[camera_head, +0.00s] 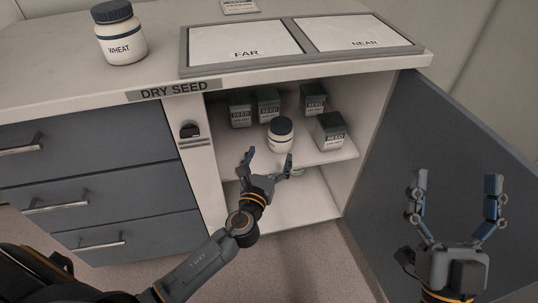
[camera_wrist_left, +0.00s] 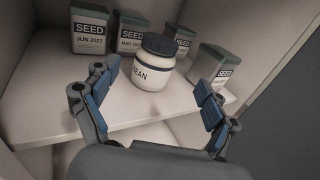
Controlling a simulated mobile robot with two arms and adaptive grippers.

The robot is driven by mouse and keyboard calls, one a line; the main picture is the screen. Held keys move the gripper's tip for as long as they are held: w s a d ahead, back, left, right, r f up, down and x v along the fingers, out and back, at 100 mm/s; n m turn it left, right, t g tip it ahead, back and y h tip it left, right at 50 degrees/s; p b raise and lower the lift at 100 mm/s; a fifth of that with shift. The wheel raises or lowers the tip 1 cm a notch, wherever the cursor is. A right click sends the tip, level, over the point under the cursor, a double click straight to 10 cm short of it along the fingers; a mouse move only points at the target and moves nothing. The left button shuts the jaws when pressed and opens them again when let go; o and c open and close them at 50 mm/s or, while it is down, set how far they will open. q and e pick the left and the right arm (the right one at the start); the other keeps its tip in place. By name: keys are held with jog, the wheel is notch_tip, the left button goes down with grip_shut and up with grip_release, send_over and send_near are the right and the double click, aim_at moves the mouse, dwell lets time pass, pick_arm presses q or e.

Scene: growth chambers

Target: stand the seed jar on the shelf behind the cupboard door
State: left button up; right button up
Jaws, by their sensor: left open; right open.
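A white jar with a dark blue lid (camera_head: 280,134), labelled BEAN in the left wrist view (camera_wrist_left: 152,66), stands upright on the cupboard shelf (camera_head: 335,155). My left gripper (camera_head: 270,158) is open and empty in front of the shelf, just short of the jar, which sits between its fingers' lines but apart from them. The cupboard door (camera_head: 450,130) stands wide open at the right. My right gripper (camera_head: 456,186) is open and empty in front of the door. Another white jar (camera_head: 121,38), labelled WHEAT, stands on the countertop at the left.
Several green-lidded SEED boxes (camera_head: 314,98) stand behind and beside the jar on the shelf. One box (camera_head: 330,132) is close on its right. FAR (camera_head: 240,42) and NEAR (camera_head: 360,32) panels lie on the countertop. Drawers (camera_head: 90,150) are shut at the left.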

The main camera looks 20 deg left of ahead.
pick_arm(q)
jog(key=s+d+r+n+t+h, duration=0.1)
jog(key=s+d+r+n+h, duration=1)
jog(key=n, duration=0.5)
jog(key=s+a+r+n+t+y, duration=0.1)
jog(key=s+a+r+n+t, duration=0.1)
jog(key=r+n, duration=0.5)
jog(key=s+a+r+n+t+y, duration=0.1)
jog(key=s+r+n+t, duration=0.3)
jog(key=r+n, duration=0.4)
jog(key=shift+s+a+n, duration=0.3)
jog(key=shift+a+n, duration=0.2)
jog(key=shift+a, duration=0.1)
jog(key=shift+f, duration=0.1)
